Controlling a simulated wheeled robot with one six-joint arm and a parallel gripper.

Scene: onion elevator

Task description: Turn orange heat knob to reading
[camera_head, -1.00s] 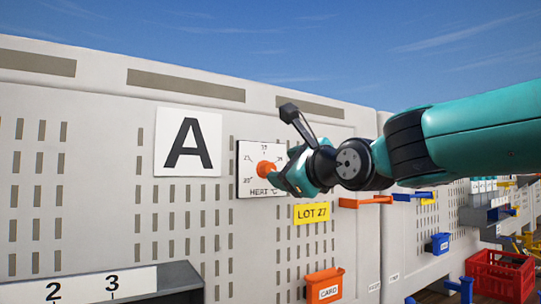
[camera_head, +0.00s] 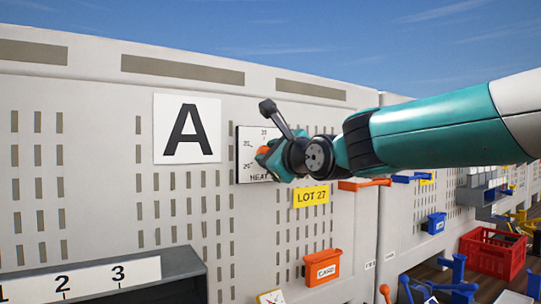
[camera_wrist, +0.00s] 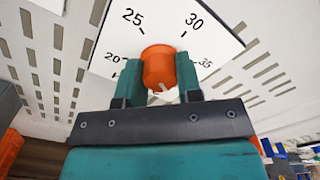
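The orange heat knob (camera_head: 263,150) sits on a white dial plate (camera_head: 243,168) on the pegboard wall; my gripper covers much of it in the head view. In the wrist view, the knob (camera_wrist: 158,66) stands between my two fingers, one against each side. My gripper (camera_wrist: 158,78) looks shut on it. The dial plate (camera_wrist: 176,22) shows the numbers 20, 25, 30 and 35 around the knob. The knob's exact reading cannot be made out. My gripper (camera_head: 266,158) reaches the knob from the right in the head view.
A large "A" sign (camera_head: 187,128) is left of the dial. A yellow "LOT 27" label (camera_head: 311,196) and an orange card bin (camera_head: 322,268) are below. Orange (camera_head: 364,184) and blue (camera_head: 412,178) pegs stick out at right, under my arm. A red crate (camera_head: 492,253) stands lower right.

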